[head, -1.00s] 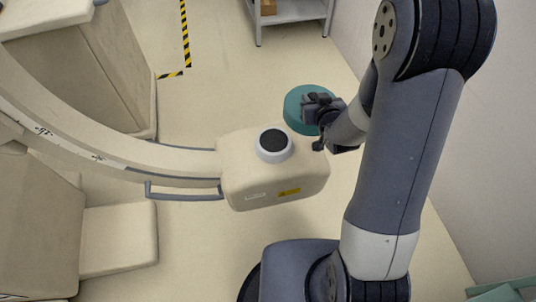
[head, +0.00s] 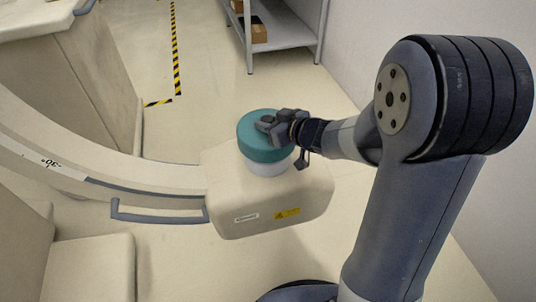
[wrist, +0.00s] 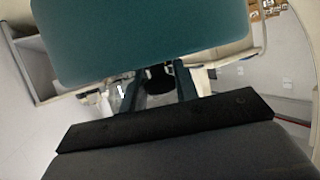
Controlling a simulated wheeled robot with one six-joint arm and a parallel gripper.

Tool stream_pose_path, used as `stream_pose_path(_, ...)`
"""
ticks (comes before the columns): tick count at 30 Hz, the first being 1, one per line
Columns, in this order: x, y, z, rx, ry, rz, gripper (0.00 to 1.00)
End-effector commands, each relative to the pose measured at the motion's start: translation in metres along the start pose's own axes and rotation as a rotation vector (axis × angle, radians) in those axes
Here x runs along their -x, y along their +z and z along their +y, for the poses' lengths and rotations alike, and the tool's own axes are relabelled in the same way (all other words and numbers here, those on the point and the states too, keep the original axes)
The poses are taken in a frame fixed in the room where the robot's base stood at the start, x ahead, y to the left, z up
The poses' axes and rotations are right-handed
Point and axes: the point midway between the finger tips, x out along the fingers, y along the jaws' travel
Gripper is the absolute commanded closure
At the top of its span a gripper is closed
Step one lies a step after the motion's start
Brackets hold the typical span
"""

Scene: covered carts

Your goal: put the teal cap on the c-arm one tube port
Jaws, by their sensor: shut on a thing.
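The teal cap (head: 262,136) is a round, thick disc held by my gripper (head: 277,124), which is shut on it from the right. In the head view the cap appears over the white tube port (head: 268,168) on the c-arm's beige tube housing (head: 228,190). The port's dark top is hidden by the cap. I cannot tell whether the cap touches the port or hovers just above it. In the wrist view the cap (wrist: 140,40) fills the upper part of the picture, and the finger contact is mostly hidden behind it.
The curved c-arm (head: 110,172) with a grey handle bar (head: 158,214) extends left from the housing. A grey shelf (head: 285,38) with brown boxes stands at the back. Beige covered carts stand at the left. The floor behind the housing is clear.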

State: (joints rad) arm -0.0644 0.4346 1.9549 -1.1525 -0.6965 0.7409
Motion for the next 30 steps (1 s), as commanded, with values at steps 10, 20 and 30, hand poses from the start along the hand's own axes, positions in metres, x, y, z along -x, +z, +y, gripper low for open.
stream_pose_path(10, -0.017, 0.041, 0.000, -0.002, 0.000, 0.000, 0.95)
stream_pose_path(20, -0.028, 0.068, 0.000, -0.001, 0.001, 0.000, 0.95)
stream_pose_path(30, -0.029, 0.070, 0.000, -0.001, 0.001, 0.000, 0.65)
